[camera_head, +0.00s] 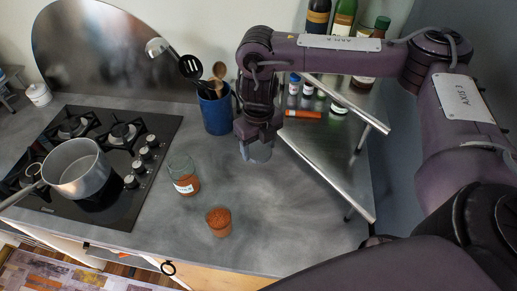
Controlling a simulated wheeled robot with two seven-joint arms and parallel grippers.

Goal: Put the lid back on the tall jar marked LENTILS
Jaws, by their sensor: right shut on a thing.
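A glass jar (185,179) with a white label and reddish contents stands upright on the grey counter, right of the hob. Its label is too small to read. A shorter glass (219,222) filled with orange-red contents stands in front of it and to its right. My right gripper (257,142) points down above the counter, behind and to the right of both. It is shut on a greyish, glassy thing (258,153), perhaps the lid; its shape is partly hidden by the gripper. My left gripper is not in view.
A blue utensil crock (217,115) stands just left of my right gripper. A metal rack (330,180) with small jars and bottles is on the right. A hob (88,205) with a saucepan (76,168) is on the left.

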